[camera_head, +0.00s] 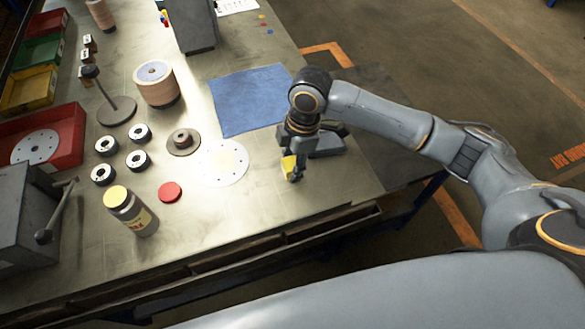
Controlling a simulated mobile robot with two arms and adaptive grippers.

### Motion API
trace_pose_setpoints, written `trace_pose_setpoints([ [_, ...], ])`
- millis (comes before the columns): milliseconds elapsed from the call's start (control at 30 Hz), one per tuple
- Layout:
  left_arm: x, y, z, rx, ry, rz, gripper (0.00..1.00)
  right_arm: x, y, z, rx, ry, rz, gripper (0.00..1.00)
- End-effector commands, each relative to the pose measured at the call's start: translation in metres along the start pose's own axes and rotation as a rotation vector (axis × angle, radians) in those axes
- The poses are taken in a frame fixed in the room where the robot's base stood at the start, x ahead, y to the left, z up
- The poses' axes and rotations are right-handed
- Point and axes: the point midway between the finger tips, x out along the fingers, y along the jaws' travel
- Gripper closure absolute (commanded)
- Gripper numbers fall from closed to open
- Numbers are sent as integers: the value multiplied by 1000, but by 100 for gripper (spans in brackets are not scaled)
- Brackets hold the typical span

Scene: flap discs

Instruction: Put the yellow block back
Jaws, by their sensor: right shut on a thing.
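My right gripper (293,175) is near the right end of the table, pointing down. It is shut on a small yellow block (288,163), which shows at its left side and is partly hidden by the fingers. I cannot tell whether the block touches the table top. My left gripper is not in view.
A blue cloth (245,100) lies behind the disc. A red round piece (170,192), a jar with a yellow lid (133,214), a flanged hub (183,140) and several small rings stand left. Bare table (235,220) lies in front.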

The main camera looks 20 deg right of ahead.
Motion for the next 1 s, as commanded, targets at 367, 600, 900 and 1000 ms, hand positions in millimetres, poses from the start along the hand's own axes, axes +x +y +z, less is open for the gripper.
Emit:
trace_pose_setpoints([
  [367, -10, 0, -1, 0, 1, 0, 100, 30, 0, 5, 1, 0, 0, 83],
  [600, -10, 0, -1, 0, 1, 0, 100, 33, -1, 5, 1, 0, -1, 83],
  [900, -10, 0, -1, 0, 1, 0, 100, 33, 0, 5, 1, 0, 0, 35],
  [1000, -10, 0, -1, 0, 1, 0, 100, 32, 0, 5, 1, 0, 0, 35],
])
